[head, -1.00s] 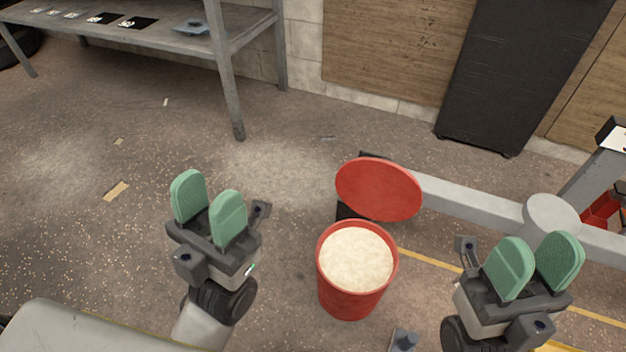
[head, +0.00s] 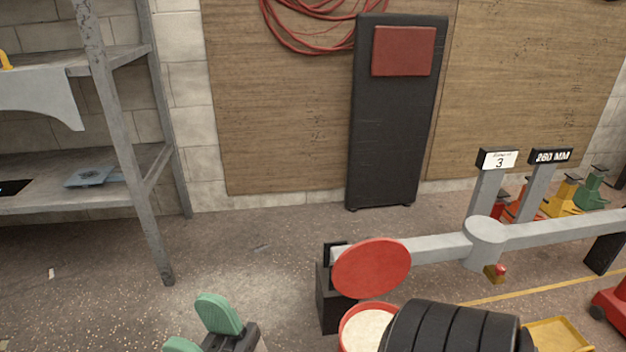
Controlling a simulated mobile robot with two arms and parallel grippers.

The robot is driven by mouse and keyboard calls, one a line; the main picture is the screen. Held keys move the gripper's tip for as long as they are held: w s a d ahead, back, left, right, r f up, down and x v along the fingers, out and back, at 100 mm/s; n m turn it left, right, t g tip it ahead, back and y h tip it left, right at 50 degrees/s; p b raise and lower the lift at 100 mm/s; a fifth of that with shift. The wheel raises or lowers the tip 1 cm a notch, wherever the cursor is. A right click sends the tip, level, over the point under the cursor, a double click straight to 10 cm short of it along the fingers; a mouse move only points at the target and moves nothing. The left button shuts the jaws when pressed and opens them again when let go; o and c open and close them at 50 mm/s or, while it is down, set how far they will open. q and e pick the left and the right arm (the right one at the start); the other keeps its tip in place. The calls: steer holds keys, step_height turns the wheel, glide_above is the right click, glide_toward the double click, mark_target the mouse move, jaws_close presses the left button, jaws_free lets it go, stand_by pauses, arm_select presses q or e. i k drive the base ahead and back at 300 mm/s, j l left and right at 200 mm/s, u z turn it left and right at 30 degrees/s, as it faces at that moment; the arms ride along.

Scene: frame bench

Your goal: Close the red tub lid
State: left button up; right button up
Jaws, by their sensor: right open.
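The red tub (head: 346,338) stands at the bottom centre, cut off by the lower picture edge. Pale material (head: 365,330) shows inside its open mouth. Its red round lid (head: 371,267) is raised and tilted back behind the mouth, so the tub is open. My right gripper (head: 200,329) is at the bottom edge, left of the tub and apart from the lid. Its green fingers are spread with nothing seen between them; the lower finger is partly cut off. A dark ribbed part of my own arm hides the tub's right side. My left gripper is not seen.
A grey beam (head: 440,248) runs right from behind the lid. A black block (head: 330,308) is behind the tub. A grey shelf (head: 75,200) stands at left, a black panel (head: 385,130) against the wall. A yellow tray (head: 557,336) is at lower right. Floor between shelf and lid is clear.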

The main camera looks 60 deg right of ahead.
mark_target(373, 267)
steer(key=i+j+z, duration=0.15)
steer(key=i, duration=0.3)
steer(key=i+j+z, duration=0.2)
steer(key=i, duration=0.25)
steer(key=i+z, duration=0.2)
steer(key=z, duration=0.2)
steer(key=i+z, duration=0.2)
steer(key=z, duration=0.15)
steer(key=i+j+z, duration=0.1)
steer(key=z, duration=0.3)
steer(key=i+j+z, duration=0.2)
steer(key=z, duration=0.15)
steer(key=i+z, duration=0.2)
steer(key=z, duration=0.3)
steer(key=i+j+z, duration=0.1)
steer(key=z, duration=0.35)
steer(key=i+j+z, duration=0.2)
steer(key=z, duration=0.3)
steer(key=i+j+z, duration=0.15)
steer(key=z, duration=0.35)
steer(key=i+j+z, duration=0.1)
steer(key=j+z, duration=0.25)
steer(key=z, duration=0.15)
steer(key=i+j+z, duration=0.15)
steer(key=j+z, duration=0.65)
steer(key=i+j, duration=0.05)
steer(key=j, duration=0.05)
